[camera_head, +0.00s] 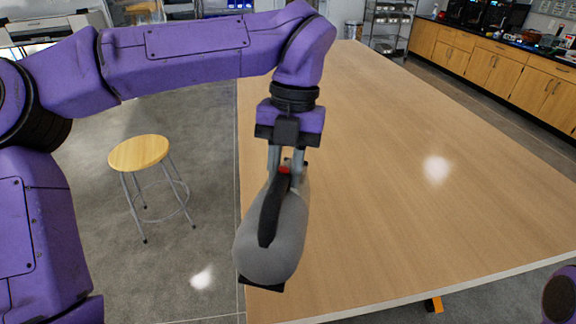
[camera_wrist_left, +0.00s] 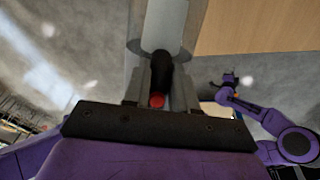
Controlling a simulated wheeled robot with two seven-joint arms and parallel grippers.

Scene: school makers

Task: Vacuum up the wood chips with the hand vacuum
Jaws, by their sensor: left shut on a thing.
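My left gripper (camera_head: 287,160) is shut on the hand vacuum (camera_head: 285,242), a grey body with a black handle and a red button. The vacuum hangs below the gripper, over the left edge of the wooden table (camera_head: 400,160). In the left wrist view the vacuum (camera_wrist_left: 165,30) is between the fingers (camera_wrist_left: 160,85), its red button close to the palm. I cannot make out any wood chips on the visible tabletop. A purple part of my right arm shows at the lower right of the head view, but its gripper does not show there.
A round wooden stool (camera_head: 140,152) stands on the floor left of the table. Wooden cabinets (camera_head: 490,65) with a dark counter run along the right wall. A wire shelf (camera_head: 388,25) stands at the back. The visible tabletop is otherwise clear.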

